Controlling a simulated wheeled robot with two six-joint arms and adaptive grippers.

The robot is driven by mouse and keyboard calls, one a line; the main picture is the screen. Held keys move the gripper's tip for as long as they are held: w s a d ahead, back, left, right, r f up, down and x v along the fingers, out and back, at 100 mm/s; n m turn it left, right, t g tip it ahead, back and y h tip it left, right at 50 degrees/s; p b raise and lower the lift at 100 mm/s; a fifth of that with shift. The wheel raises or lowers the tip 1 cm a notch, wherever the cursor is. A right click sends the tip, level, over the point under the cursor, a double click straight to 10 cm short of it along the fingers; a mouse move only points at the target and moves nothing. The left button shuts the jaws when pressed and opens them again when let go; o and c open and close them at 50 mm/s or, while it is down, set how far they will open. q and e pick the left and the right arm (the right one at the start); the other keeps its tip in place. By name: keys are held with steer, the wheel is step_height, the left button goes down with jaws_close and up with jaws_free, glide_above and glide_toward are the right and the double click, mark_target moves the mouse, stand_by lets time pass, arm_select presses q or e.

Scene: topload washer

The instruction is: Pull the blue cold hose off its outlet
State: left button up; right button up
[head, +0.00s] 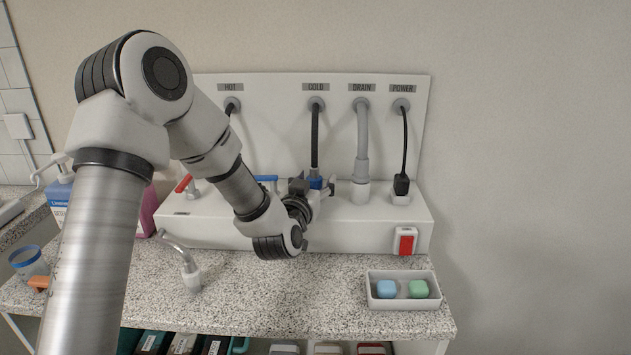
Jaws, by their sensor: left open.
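The cold hose (315,135) is a dark hose that runs down from the port under the COLD label. Its blue end (315,183) sits low, at the top of the white box (365,214), partly hidden by my left gripper. My left gripper (322,187) is open at the blue end, with its fingers close around or beside it; I cannot tell whether they touch. The outlet under the blue end is hidden by the gripper. A blue lever (266,179) shows just left of the gripper. My right gripper is not in view.
A grey drain hose (362,145) and a black power plug (402,184) stand close on the right. A red lever (184,184) and a small tap (188,270) are on the left. A tray (403,303) with two pods and a red switch (406,243) are at front right.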

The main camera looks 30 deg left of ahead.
mark_target(313, 170)
arm_select(q)
jaws_close()
steer(key=shift+r+p, duration=1.3)
steer(key=shift+r, duration=0.35)
step_height(313, 170, up, 3)
steer(key=shift+r+p, duration=0.1)
steer(key=shift+p, duration=1.15)
steer(key=shift+s, duration=0.1)
